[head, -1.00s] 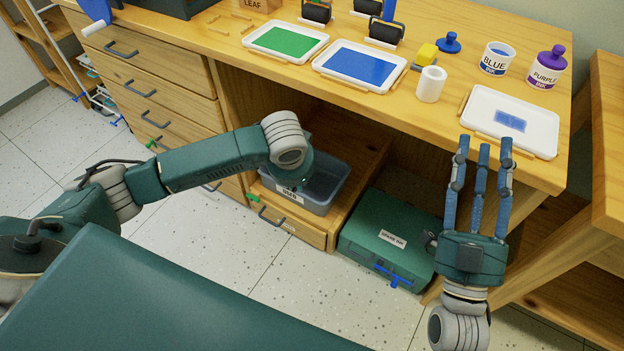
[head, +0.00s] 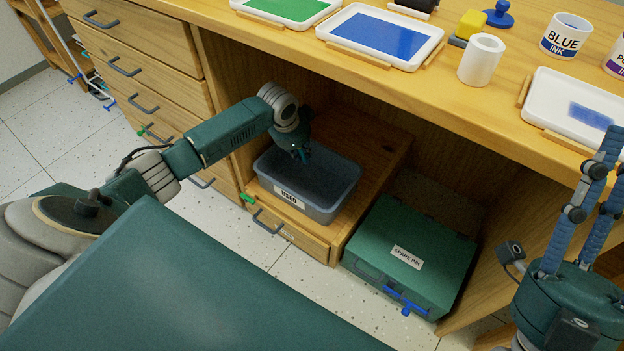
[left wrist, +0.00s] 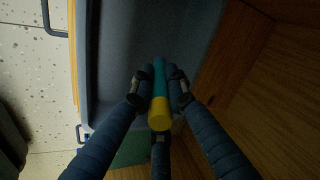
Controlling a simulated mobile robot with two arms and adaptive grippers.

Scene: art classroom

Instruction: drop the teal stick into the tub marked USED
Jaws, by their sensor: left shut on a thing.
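The teal stick (left wrist: 160,83) has a yellow end nearer the wrist camera. My left gripper (left wrist: 160,92) is shut on it, with fingers on both sides and one below. In the head view the left gripper (head: 303,156) is over the grey tub marked USED (head: 320,211), and the stick cannot be made out there. The tub's grey side (left wrist: 92,60) and inside show below the stick in the left wrist view. I cannot tell how far the stick's tip is from the tub floor. My right gripper (head: 590,195) is open and empty at the right edge, partly cut off.
The tub stands on a low wooden drawer unit (head: 372,185) under the desk. A green SPARE INK case (head: 400,235) is to its right. The desk's front edge (head: 400,95) overhangs behind. Ink trays, a white cup (head: 482,60) and a BLUE ink pot (head: 565,36) are on top.

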